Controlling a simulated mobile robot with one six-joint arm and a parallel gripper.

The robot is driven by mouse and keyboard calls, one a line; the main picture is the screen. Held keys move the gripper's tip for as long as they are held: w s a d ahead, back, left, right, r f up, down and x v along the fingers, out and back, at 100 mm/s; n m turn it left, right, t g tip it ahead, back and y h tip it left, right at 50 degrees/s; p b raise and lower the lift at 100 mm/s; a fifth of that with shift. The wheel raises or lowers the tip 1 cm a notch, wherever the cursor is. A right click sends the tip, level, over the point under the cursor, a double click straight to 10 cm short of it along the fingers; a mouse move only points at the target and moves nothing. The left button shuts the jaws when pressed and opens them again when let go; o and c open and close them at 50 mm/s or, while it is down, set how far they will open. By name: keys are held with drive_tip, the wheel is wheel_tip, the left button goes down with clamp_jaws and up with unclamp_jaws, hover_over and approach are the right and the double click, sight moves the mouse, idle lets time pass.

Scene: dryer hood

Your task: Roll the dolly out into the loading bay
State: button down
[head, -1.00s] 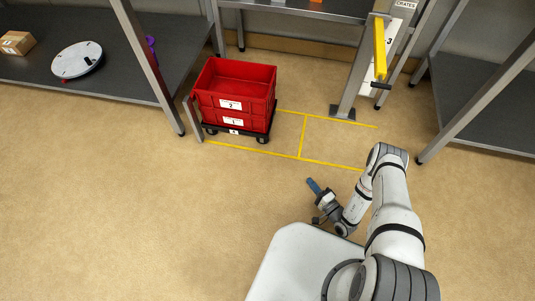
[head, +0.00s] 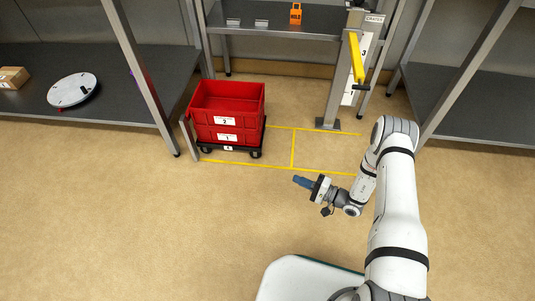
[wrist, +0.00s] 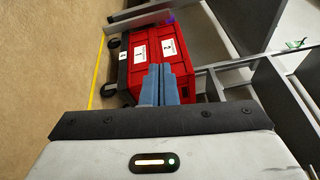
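The black wheeled dolly (head: 228,149) stands on the floor at centre left in the head view. It carries two stacked red crates, the lower labelled 1 (head: 228,136) and the upper, open and empty-looking, labelled 2 (head: 226,108). The dolly also shows in the wrist view (wrist: 123,62), turned sideways. My gripper (head: 296,180) is in front and to the right of the dolly, apart from it, pointing left. Its blue fingers (wrist: 166,84) are together with nothing seen between them. In the wrist view they cover part of the crates and dolly.
Yellow floor lines (head: 292,148) mark bare floor right of the dolly. A short grey post (head: 190,138) stands at its left. A metal post (head: 334,95) with a yellow bar (head: 356,58) stands behind right. Shelves flank both sides; the front floor is clear.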

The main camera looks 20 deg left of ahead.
drive_tip(key=s+d+r+n+g+h, duration=0.2)
drive_tip(key=s+r+g+h, duration=0.15)
drive_tip(key=r, duration=0.85)
drive_tip(key=s+d+r+n+g+h, duration=0.25)
drive_tip(key=r+g, duration=0.25)
drive_tip(key=r, duration=0.8)
drive_tip(key=s+d+r+t+h, duration=0.7)
drive_tip(key=s+d+r+h, duration=0.5)
drive_tip(key=d+r, duration=0.3)
drive_tip(key=shift+s+d+r+m, duration=0.25)
drive_tip(key=shift+s+d+m, duration=0.25)
drive_tip(key=shift+d, duration=0.5)
